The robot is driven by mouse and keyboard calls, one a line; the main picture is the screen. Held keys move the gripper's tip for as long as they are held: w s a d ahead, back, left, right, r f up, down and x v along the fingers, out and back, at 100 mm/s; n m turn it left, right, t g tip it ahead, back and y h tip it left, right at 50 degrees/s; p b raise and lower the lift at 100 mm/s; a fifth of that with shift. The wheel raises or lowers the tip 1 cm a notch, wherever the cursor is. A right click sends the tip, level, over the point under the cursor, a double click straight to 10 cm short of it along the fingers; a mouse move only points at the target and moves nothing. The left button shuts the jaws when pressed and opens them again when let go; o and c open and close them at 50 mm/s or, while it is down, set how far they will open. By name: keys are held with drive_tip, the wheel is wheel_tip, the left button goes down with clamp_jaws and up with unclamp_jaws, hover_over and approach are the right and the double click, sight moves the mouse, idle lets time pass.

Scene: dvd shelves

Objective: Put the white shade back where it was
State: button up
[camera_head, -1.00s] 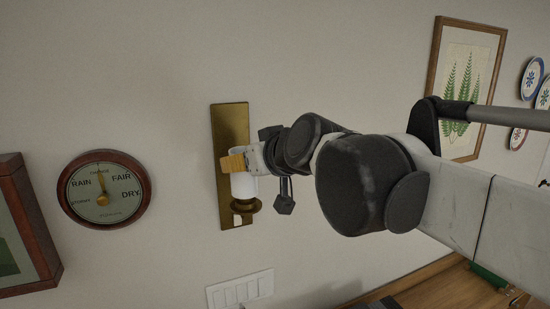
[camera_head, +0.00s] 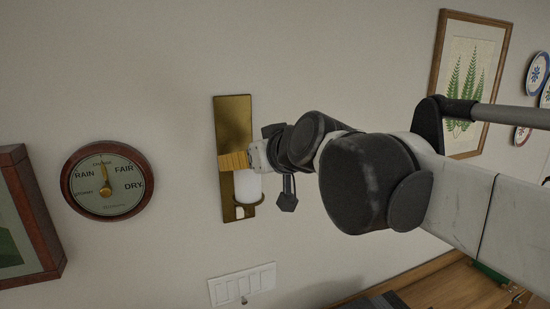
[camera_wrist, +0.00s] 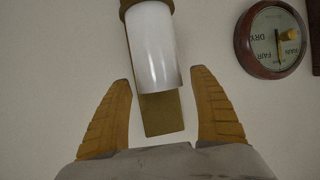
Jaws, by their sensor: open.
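The white shade (camera_head: 247,187) stands upright at the brass cup (camera_head: 246,203) of a wall sconce, in front of its brass backplate (camera_head: 233,120). The shade's lower end appears to sit in the cup. My gripper (camera_head: 232,161) is at the shade's top end, with its orange fingers level with that end. In the wrist view, upside down, the shade (camera_wrist: 153,45) lies beyond and between the spread fingertips (camera_wrist: 160,78), with gaps on both sides. The gripper is open and holds nothing. The fingers hide part of the backplate in the head view.
A round barometer (camera_head: 107,181) hangs left of the sconce, with a dark red frame (camera_head: 38,215) at far left. A switch plate (camera_head: 242,284) is below. A fern picture (camera_head: 470,85) and plates (camera_head: 536,73) hang at right. Bare wall surrounds the sconce.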

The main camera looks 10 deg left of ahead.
drive_tip(key=shift+r, duration=0.2)
drive_tip(key=r+b+v, duration=0.1)
drive_tip(key=b+v, duration=0.1)
drive_tip(key=v, duration=1)
drive_tip(key=s+d+f+m+g+h, duration=0.1)
drive_tip(key=s+d+f+m+h, duration=0.1)
drive_tip(key=d+f, duration=0.7)
drive_tip(key=s+d+f+m+g+h, duration=0.1)
drive_tip(key=s+d+f+m+h, duration=0.2)
drive_tip(key=d+f, duration=0.6)
drive_tip(key=s+d+f+m+g+h, duration=0.1)
drive_tip(key=s+d+f+m+h, duration=0.2)
drive_tip(key=f, duration=1.2)
drive_tip(key=s+d, duration=0.3)
drive_tip(key=d, duration=0.3)
drive_tip(key=shift+s+h, duration=0.25)
drive_tip(key=shift+h, duration=0.15)
